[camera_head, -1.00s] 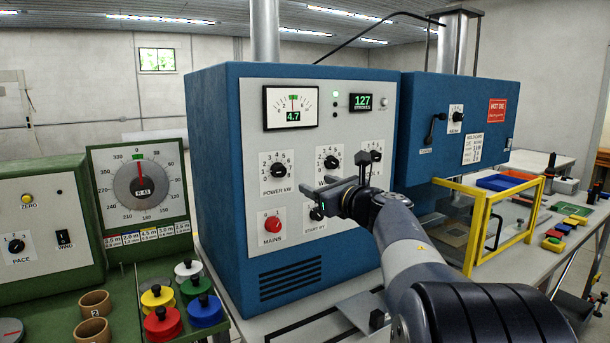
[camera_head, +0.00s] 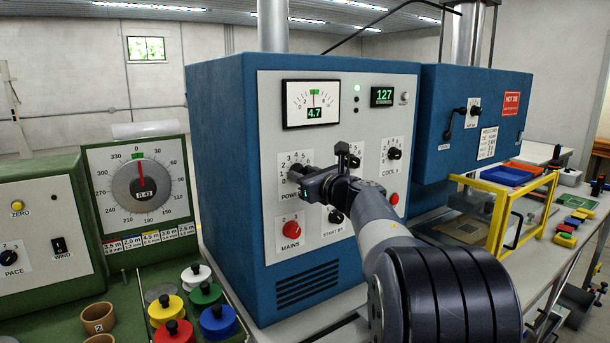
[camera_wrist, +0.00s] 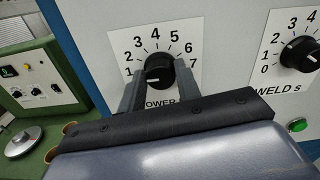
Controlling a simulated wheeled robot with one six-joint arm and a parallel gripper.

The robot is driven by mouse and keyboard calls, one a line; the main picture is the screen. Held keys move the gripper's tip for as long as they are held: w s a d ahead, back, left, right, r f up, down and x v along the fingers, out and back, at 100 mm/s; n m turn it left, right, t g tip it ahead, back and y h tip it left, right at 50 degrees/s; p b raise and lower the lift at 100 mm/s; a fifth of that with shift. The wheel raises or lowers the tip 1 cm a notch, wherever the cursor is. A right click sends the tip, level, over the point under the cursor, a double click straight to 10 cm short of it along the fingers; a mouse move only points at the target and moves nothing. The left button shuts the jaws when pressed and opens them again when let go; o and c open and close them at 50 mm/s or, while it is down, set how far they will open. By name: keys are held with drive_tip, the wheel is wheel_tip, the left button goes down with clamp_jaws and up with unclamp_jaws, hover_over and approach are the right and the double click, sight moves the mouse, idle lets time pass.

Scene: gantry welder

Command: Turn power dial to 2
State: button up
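The power dial is a black knob on a white plate numbered 1 to 7, on the blue welder's front panel. It shows in the wrist view (camera_wrist: 159,69) and, partly covered by my gripper, in the head view (camera_head: 296,170). My gripper (camera_wrist: 159,84) is at this dial, with one finger to the left and one to the right of the knob. The fingers are apart, and I see no firm grip on the knob. I cannot tell surely which number it points to. The lower part of its label is hidden behind my gripper.
The weld dial (camera_wrist: 300,54) is right of the power dial, with a green button (camera_wrist: 297,125) below it. The red mains knob (camera_head: 292,229) is below. A yellow-framed guard (camera_head: 505,215) stands to the right, and colored weights (camera_head: 204,294) stand at the left.

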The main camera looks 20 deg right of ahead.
drive_tip(key=c, duration=0.4)
drive_tip(key=shift+c, duration=0.2)
drive_tip(key=shift+m, duration=0.4)
drive_tip(key=m+p, duration=0.1)
drive_tip(key=m, duration=0.2)
drive_tip(key=shift+p, duration=0.3)
drive_tip(key=shift+d+m+p, duration=0.1)
drive_tip(key=shift+m+p, duration=0.2)
drive_tip(key=shift+m, duration=0.7)
drive_tip(key=o, duration=1)
